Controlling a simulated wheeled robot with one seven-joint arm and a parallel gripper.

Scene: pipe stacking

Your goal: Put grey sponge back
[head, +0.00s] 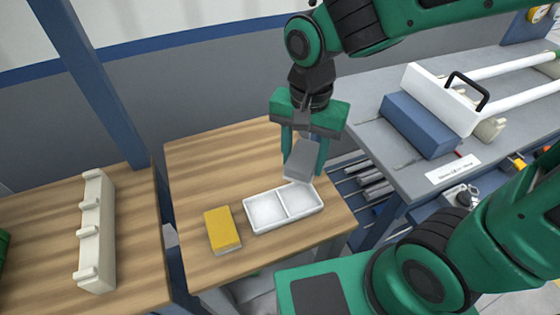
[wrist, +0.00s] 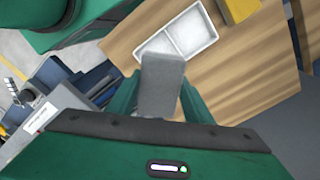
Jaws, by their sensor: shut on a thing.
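The grey sponge (head: 301,160) is held between the fingers of my gripper (head: 304,160), tilted, at the right end of the white two-compartment tray (head: 285,230). It also shows in the wrist view (wrist: 162,84), in front of one end of the tray (wrist: 214,40). My gripper (wrist: 160,100) is shut on it. Both tray compartments look empty where they show. I cannot tell how high the sponge is above the table. The yellow sponge (head: 222,230) lies on the table left of the tray, and its edge shows in the wrist view (wrist: 240,10).
The wooden table (head: 205,165) is clear behind and left of the tray. A cream rack (head: 97,230) stands on another wooden table at the left. A grey bench (head: 400,150) at the right bears a blue block (head: 418,125) and white pipes (head: 515,67).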

